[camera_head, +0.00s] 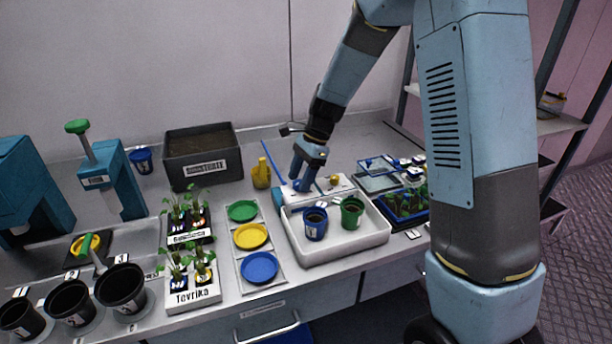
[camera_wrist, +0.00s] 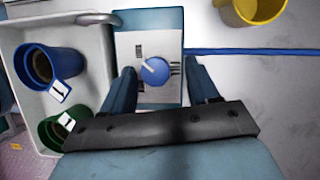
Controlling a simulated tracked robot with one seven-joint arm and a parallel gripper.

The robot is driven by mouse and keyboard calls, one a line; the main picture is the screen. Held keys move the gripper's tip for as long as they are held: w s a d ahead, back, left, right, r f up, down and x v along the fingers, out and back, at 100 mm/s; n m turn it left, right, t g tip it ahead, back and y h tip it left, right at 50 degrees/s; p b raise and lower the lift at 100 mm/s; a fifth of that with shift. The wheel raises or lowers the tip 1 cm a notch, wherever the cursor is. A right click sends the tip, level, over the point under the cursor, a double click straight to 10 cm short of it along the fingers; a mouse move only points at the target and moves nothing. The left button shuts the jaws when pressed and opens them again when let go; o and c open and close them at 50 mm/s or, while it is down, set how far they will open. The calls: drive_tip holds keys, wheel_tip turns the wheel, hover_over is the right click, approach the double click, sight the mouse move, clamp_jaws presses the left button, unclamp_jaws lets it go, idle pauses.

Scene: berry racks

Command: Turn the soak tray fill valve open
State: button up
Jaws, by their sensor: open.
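The fill valve shows in the wrist view as a round blue knob (camera_wrist: 155,71) with a white pointer mark, on a pale plate with dark markings. The mark points toward the upper left. My gripper (camera_wrist: 162,85) is open, with one finger on each side of the knob and visible gaps between. In the head view my gripper (camera_head: 302,184) points down at the back edge of the white soak tray (camera_head: 340,254) and largely hides the valve. A blue pot (camera_head: 316,226) and a green pot (camera_head: 351,213) stand in the tray.
A blue pipe (camera_wrist: 250,50) runs right from the valve block. A yellow container (camera_head: 261,175) stands left of my gripper. Coloured saucers lie on a white panel (camera_head: 237,264) left of the tray. Seedling trays (camera_head: 405,207) stand close on the right.

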drive_tip(key=v, duration=1.3)
drive_tip(key=shift+w+r, duration=0.15)
drive_tip(key=shift+r, duration=0.15)
drive_tip(key=shift+d, duration=0.1)
